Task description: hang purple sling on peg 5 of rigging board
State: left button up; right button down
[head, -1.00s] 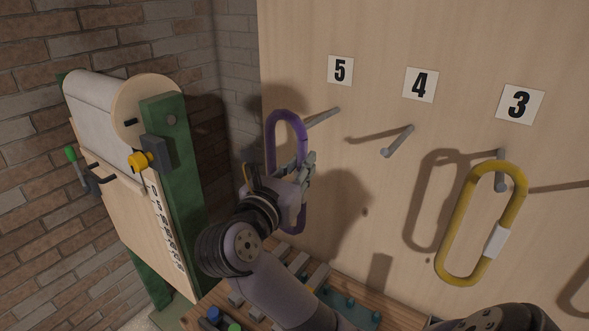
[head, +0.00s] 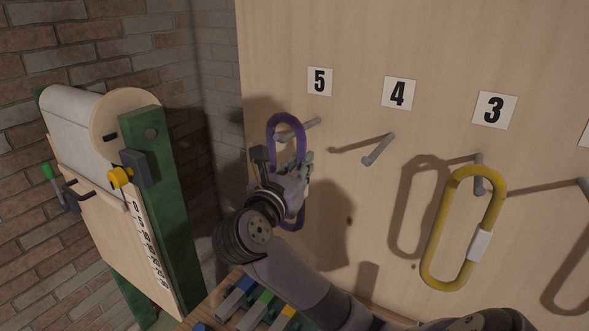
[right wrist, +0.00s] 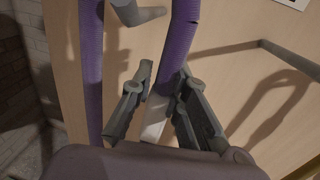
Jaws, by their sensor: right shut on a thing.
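The purple sling (head: 273,128) is a long upright loop close to the rigging board (head: 370,35). My right gripper (head: 301,168) is shut on its right-hand strand, at a white band that shows in the right wrist view (right wrist: 155,117). Peg 5 (head: 309,126) sticks out from the board below the label 5. Its end shows inside the upper part of the loop in the head view, and between the two strands in the right wrist view (right wrist: 143,16). I cannot tell for sure whether the tip passes through the loop. My left gripper is not in view.
Peg 4 (head: 377,149) is bare to the right. A yellow sling (head: 435,235) hangs on peg 3 (head: 479,175). A green-framed stand with a roll (head: 75,110) is at the left by the brick wall. A bench with coloured items (head: 262,302) lies below my arm.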

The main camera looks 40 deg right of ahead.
jog(key=shift+x, duration=0.85)
jog(key=shift+d+f+b, duration=0.3)
jog(key=shift+f+b, duration=0.3)
jog(key=shift+b, duration=0.1)
jog(key=shift+d+f+b, duration=0.3)
jog(key=shift+f+b, duration=0.3)
jog(key=shift+b, duration=0.05)
jog(key=c, duration=1.5)
grip_release()
jog(key=shift+a, duration=0.1)
jog(key=v, duration=1.1)
jog(key=shift+s+a, duration=0.2)
jog(key=shift+a, duration=0.15)
jog(key=shift+f, duration=0.15)
